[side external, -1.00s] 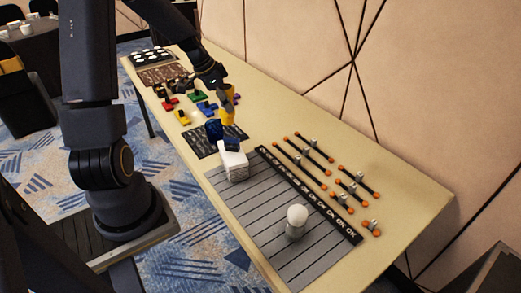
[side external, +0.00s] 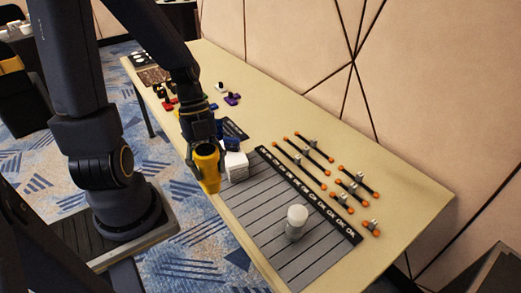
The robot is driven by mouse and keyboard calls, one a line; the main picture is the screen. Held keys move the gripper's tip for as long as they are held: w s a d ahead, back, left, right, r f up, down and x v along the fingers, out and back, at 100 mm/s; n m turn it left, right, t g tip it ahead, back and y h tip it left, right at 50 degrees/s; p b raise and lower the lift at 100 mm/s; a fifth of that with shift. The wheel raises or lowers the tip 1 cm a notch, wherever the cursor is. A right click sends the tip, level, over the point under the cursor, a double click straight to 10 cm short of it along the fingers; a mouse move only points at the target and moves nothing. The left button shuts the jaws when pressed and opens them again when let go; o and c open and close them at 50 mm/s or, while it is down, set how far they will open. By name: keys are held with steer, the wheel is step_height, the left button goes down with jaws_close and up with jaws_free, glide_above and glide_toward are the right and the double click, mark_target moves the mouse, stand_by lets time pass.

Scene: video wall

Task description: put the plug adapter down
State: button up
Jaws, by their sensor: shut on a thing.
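A yellow, cup-like piece with a dark round opening, apparently the plug adapter (side external: 208,171), is held at the end of my arm. My gripper (side external: 203,146) is shut on it; the fingertips are largely hidden. The adapter is at the table's near left edge, just left of a white block (side external: 237,168). I cannot tell whether it touches the table or the block.
A grey striped mat (side external: 262,208) with a black lettered strip (side external: 310,194) lies on the table (side external: 405,200). A white-topped cylinder (side external: 296,222) stands on the mat. Several orange-ended rods lie to the right. Small coloured pieces and a dark mat are partly hidden behind my arm.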

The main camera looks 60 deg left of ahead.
mark_target(211, 178)
step_height(211, 178, down, 4)
steer(key=shift+f, duration=0.1)
steer(key=shift+w+a+f, duration=0.2)
steer(key=shift+w+f, duration=2)
steer(key=shift+w, duration=0.15)
steer(key=shift+w+a+f, duration=0.15)
steer(key=shift+w+f, duration=2)
steer(key=shift+w, duration=0.15)
steer(key=shift+w+a+f, duration=0.2)
steer(key=shift+w+f, duration=2)
steer(key=shift+w, duration=0.15)
steer(key=shift+f, duration=0.15)
steer(key=o, duration=1.3)
steer(key=shift+o, duration=0.2)
